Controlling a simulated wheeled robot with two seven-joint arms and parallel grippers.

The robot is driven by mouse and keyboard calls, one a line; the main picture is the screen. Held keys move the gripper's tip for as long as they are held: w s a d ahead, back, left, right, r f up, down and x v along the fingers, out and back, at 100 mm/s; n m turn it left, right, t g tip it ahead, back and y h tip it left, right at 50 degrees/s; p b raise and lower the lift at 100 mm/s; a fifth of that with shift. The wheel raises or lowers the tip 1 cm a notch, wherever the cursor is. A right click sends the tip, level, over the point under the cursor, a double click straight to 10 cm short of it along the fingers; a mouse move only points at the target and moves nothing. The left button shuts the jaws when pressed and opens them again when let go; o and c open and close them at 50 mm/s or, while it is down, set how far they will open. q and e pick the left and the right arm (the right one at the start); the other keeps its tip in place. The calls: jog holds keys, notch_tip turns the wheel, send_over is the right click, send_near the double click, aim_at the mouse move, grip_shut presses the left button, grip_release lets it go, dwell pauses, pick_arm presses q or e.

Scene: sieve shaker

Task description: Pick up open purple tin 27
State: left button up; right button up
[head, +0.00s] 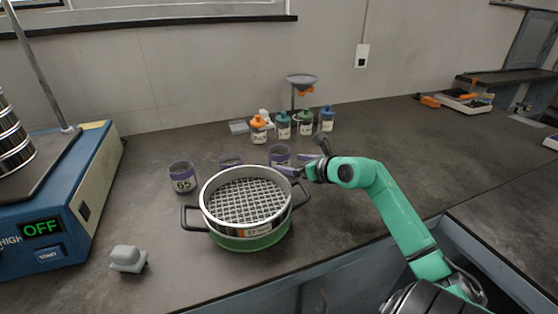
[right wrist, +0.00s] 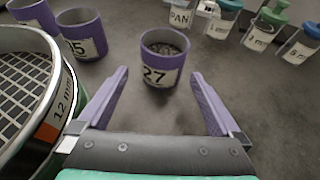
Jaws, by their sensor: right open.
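Purple tin 27 (right wrist: 160,76) stands upright and open in the right wrist view, with dark grainy material inside and a white label reading 27. It also shows in the head view (head: 279,153), behind the sieve's right rim. My right gripper (head: 297,163) is open, its purple fingers pointing at the tin. In the right wrist view the tin stands just beyond and between the fingertips (right wrist: 159,74), not gripped. My left gripper is not in view.
A 12 mm sieve (head: 243,200) on a green pan stands close left of my right gripper. Other purple tins (head: 183,178) stand behind and left of it. Capped bottles (head: 283,126) line the back. The blue shaker (head: 60,215) reads OFF.

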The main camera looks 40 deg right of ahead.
aim_at(286, 161)
jog(key=x, duration=0.6)
jog(key=shift+w+d+f, duration=0.15)
jog(key=shift+w+d, duration=0.05)
jog(key=shift+w, duration=0.15)
jog(key=shift+s, duration=0.1)
jog(key=shift+c, duration=0.3)
jog(key=c, duration=1.3)
